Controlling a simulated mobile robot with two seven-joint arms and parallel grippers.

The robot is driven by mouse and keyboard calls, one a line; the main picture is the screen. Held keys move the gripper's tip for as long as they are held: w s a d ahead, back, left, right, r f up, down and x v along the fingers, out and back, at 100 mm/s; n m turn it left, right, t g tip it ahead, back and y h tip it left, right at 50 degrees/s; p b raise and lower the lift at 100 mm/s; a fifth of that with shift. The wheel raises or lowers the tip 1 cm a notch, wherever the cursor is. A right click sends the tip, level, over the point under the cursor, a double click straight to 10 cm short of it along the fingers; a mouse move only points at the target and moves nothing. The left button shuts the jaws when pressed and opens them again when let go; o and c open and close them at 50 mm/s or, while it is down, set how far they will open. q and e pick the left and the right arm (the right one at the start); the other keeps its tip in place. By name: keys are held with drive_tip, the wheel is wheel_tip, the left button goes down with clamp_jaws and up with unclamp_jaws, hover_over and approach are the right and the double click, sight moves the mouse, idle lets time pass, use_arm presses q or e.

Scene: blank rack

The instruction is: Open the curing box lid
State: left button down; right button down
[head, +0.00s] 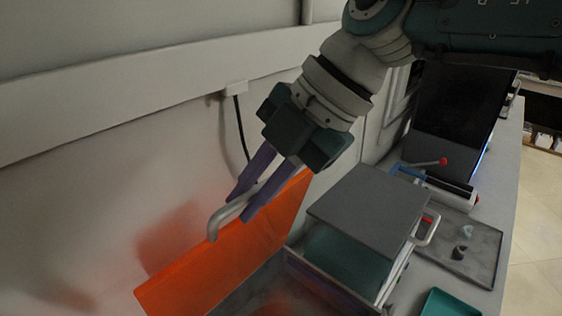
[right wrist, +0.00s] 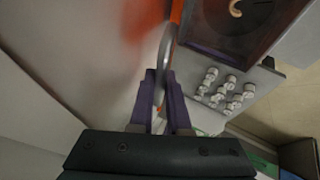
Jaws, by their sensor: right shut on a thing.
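The curing box lid (head: 255,235) is a translucent orange panel, standing steeply raised along the wall side of the box in the head view. Its curved grey metal handle (head: 225,213) shows at the upper part of the panel. My right gripper (head: 243,203) has its purple fingers shut on this handle, which also shows between the fingers in the right wrist view (right wrist: 167,50). The curing box (head: 298,262) is open below the lid, partly cut off by the bottom edge; a small pale curved piece (right wrist: 236,8) shows inside it in the right wrist view. My left gripper is out of view.
A grey-topped box with a side handle (head: 370,205) stands right of the curing box. Beyond it are a red-knobbed lever (head: 443,161) and a dark panel (head: 460,100). The wall with a cable (head: 240,125) is close behind the lid. Several white pieces (right wrist: 222,88) stand beside the box.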

idle(0.3)
drive_tip(key=c, duration=0.9)
unclamp_jaws()
drive_tip(key=b+v, duration=0.2)
drive_tip(key=v, duration=0.7)
drive_tip(key=shift+d+r, duration=0.2)
drive_tip(key=shift+r, duration=0.2)
